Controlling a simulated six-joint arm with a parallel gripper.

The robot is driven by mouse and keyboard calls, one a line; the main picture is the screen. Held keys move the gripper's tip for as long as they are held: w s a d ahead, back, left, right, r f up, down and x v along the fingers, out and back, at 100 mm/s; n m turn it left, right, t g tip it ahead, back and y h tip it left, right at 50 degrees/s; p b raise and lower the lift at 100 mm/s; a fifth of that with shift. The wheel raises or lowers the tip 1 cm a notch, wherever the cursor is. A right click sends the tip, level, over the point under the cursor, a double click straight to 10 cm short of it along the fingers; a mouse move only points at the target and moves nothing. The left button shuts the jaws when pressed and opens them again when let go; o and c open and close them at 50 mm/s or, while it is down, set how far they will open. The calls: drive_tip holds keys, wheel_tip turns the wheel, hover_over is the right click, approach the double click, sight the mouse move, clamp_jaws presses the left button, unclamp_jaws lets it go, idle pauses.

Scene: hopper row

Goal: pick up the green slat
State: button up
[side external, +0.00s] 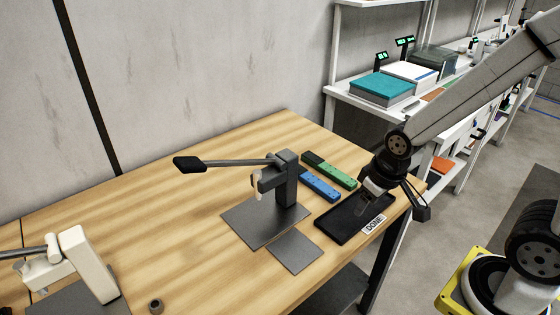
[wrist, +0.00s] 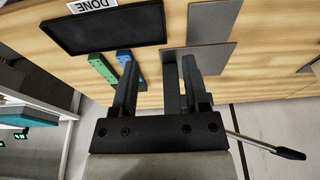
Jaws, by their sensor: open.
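The green slat (side external: 338,173) lies on the wooden table behind the black tray, beside a blue slat (side external: 320,186). One end of the green slat looks dark. In the wrist view the green slat (wrist: 103,70) lies left of my left finger, outside the jaws. The blue slat (wrist: 125,58) is partly hidden by that finger. My gripper (side external: 364,207) appears over the tray in the side view; its height above it is hard to judge. In the wrist view my gripper (wrist: 159,65) is open, with no slat between its fingers.
The black tray (side external: 330,238) has a DONE label (side external: 374,224) at the table edge. A dark lever press (side external: 287,180) with a long handle stands left of the slats on a grey plate (side external: 238,222). Another pale device (side external: 82,255) is at left. Bare wood lies behind the press.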

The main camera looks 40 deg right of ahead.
drive_tip(key=shift+o, duration=0.2)
drive_tip(key=o, duration=0.5)
drive_tip(key=w+d+f, duration=0.1)
drive_tip(key=w+d, duration=0.3)
drive_tip(key=w, duration=0.4)
drive_tip(key=w+d+f, duration=0.1)
drive_tip(key=w+d, duration=0.3)
drive_tip(key=w, duration=0.4)
drive_tip(key=shift+g, duration=0.6)
drive_tip(key=w+d+f, duration=0.1)
drive_tip(key=w+d, duration=0.2)
drive_tip(key=w+d+f, duration=0.2)
drive_tip(key=w+d, duration=0.1)
drive_tip(key=d, duration=0.1)
drive_tip(key=w+d+f, duration=0.2)
drive_tip(key=w+d, duration=0.1)
drive_tip(key=d, duration=0.1)
drive_tip(key=shift+f, duration=0.25)
drive_tip(key=shift+w+f, duration=0.1)
